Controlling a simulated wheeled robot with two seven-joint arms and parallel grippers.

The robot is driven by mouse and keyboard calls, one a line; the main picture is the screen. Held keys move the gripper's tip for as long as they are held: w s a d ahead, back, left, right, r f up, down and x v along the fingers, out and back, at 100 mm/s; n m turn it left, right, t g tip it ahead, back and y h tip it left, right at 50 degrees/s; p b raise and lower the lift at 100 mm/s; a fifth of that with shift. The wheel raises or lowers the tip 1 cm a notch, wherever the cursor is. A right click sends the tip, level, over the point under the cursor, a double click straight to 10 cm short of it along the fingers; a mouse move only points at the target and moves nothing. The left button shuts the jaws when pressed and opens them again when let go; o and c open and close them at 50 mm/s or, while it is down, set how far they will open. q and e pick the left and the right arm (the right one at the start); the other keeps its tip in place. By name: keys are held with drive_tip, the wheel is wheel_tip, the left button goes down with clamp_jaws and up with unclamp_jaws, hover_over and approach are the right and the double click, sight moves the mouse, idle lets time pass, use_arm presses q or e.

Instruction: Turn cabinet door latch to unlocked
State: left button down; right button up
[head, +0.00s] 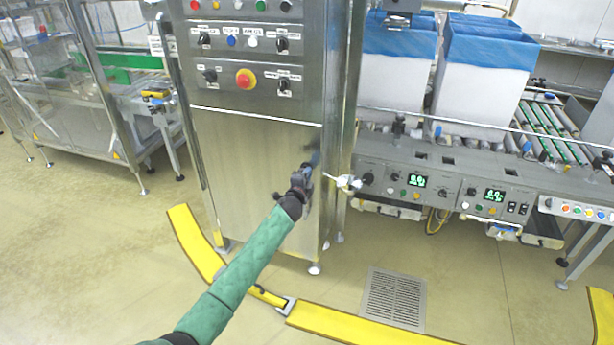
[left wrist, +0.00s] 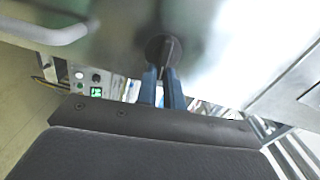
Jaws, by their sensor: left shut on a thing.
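The cabinet (head: 265,150) is a tall stainless steel box with a control panel on its upper front. My left gripper (head: 312,165) is at the right part of its lower door, seen from behind in the head view. In the left wrist view the latch (left wrist: 163,50) is a dark round knob with a raised grip bar on the steel door. The two blue fingers of my left gripper (left wrist: 161,86) are shut on that bar. The latch is hidden behind the gripper in the head view. My right gripper is not in view.
A red emergency button (head: 245,79) and several knobs are on the panel above. A pale handle (left wrist: 45,32) stands out from the door. A yellow floor barrier (head: 365,328) runs in front. A conveyor console (head: 450,190) stands to the right.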

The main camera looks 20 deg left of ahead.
use_arm(q)
drive_tip(key=shift+f+m, duration=0.15)
drive_tip(key=shift+m, duration=0.45)
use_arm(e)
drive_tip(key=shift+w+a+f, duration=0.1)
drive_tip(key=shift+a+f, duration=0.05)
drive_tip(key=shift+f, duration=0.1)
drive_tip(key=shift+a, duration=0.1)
use_arm(q)
drive_tip(key=c, duration=1.5)
unclamp_jaws()
